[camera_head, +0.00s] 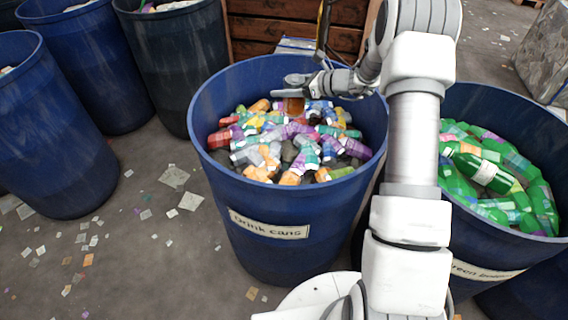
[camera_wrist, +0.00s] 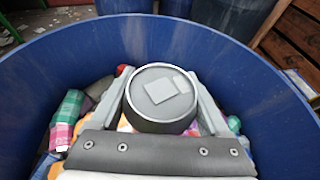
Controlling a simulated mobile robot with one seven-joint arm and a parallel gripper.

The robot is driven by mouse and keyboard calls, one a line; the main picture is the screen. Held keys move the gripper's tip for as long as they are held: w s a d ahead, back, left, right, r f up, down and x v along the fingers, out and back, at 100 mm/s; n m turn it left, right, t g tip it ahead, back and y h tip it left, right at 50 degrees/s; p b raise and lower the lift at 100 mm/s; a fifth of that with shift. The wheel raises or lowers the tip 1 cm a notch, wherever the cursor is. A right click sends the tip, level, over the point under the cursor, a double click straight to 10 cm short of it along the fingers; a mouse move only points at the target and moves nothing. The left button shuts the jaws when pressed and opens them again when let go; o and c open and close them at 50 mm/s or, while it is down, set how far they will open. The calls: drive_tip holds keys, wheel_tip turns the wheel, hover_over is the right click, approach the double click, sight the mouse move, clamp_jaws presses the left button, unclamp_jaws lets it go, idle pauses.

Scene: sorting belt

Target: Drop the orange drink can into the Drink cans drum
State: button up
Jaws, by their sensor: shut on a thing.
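The Drink cans drum (camera_head: 258,215) is blue, labelled on its front, and holds a heap of colourful cans. Its inner wall also shows in the wrist view (camera_wrist: 55,60). My gripper (camera_head: 290,88) is over the far part of the drum's opening. It is shut on the orange drink can (camera_head: 294,106), seen small below the fingers. In the wrist view, the can's grey round end (camera_wrist: 150,92) with a pale square patch sits between the two fingers (camera_wrist: 162,98). The can's side is mostly hidden there.
A blue drum with green bottles (camera_head: 480,275) stands at the right, partly behind my arm. More blue drums (camera_head: 70,150) stand at the left. A wooden crate (camera_head: 270,35) is behind the Drink cans drum. Scraps litter the floor.

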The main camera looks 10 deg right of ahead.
drive_tip(key=o, duration=1.2)
drive_tip(key=shift+c, duration=0.2)
drive_tip(key=v, duration=1.7)
drive_tip(key=shift+s+d, duration=0.15)
drive_tip(key=shift+s, duration=0.05)
